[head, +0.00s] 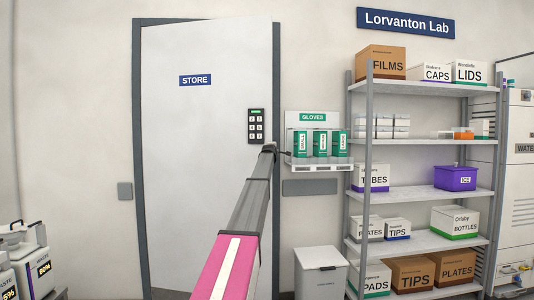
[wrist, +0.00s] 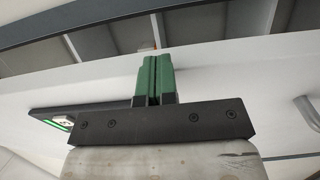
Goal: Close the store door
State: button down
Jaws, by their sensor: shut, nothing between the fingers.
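The white store door (head: 195,150) with a blue STORE sign (head: 195,80) stands in a dark grey frame (head: 138,150) in the head view. Its top edge slants and its top right corner overlaps the frame header, so it looks slightly ajar towards me. A keypad (head: 256,126) with a green light is at its right edge. My gripper (head: 268,149) is just below and right of the keypad in the head view. In the wrist view my gripper (wrist: 153,58) has its green fingers together and empty, in front of a white surface (wrist: 225,75). I cannot tell whether they touch it.
A glove holder (head: 318,150) is on the wall right of the door. A shelf rack (head: 425,85) with boxes stands further right. A white bin (head: 320,272) is on the floor between them. Waste containers (head: 28,262) stand at the lower left.

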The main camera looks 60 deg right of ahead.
jog(key=x, duration=1.5)
jog(key=shift+w, duration=0.4)
jog(key=shift+a, duration=0.15)
jog(key=s+a, duration=0.3)
jog(key=s, duration=0.9)
jog(key=shift+s+a, duration=0.15)
jog(key=shift+s, duration=0.2)
